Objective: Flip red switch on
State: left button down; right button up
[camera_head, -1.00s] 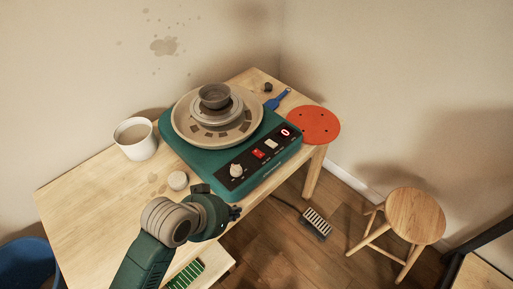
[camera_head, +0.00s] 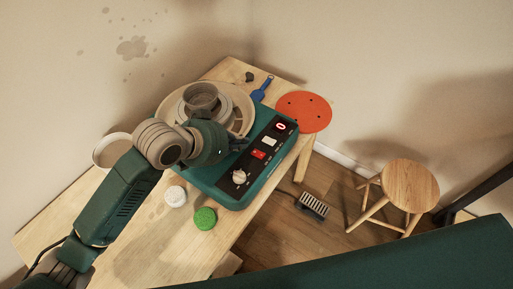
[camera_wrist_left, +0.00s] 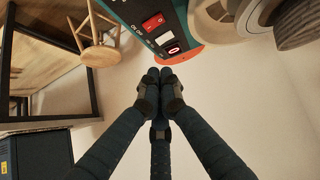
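The red switch (camera_head: 258,155) sits on the black front panel of the teal pottery wheel (camera_head: 236,197), between a silver knob (camera_head: 239,177) and a white switch (camera_head: 269,141). A small red display (camera_head: 281,126) reads 0. My left gripper (camera_head: 243,143) is over the wheel, just left of the panel and apparently above it. In the left wrist view the left gripper (camera_wrist_left: 160,76) has its dark fingers together at the tips, with nothing between them. The red switch (camera_wrist_left: 153,23) shows there beyond the fingertips, apart from them. My right gripper is out of view.
A bowl (camera_head: 201,96) stands on the wheel plate. A white lump (camera_head: 175,196) and a green round piece (camera_head: 205,218) lie on the table. A red disc (camera_head: 303,112) and stool (camera_head: 409,186) are to the right.

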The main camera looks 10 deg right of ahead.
pick_arm(q)
jog(key=p, duration=0.2)
send_over(258, 156)
jog(key=f, duration=0.8)
jog(key=shift+w+a, duration=0.15)
jog(key=shift+w, duration=0.05)
notch_tip(258, 156, down, 2)
jog(key=shift+s+f, duration=0.1)
jog(key=shift+s, duration=0.05)
jog(key=shift+s+f, duration=0.1)
jog(key=shift+f, duration=0.4)
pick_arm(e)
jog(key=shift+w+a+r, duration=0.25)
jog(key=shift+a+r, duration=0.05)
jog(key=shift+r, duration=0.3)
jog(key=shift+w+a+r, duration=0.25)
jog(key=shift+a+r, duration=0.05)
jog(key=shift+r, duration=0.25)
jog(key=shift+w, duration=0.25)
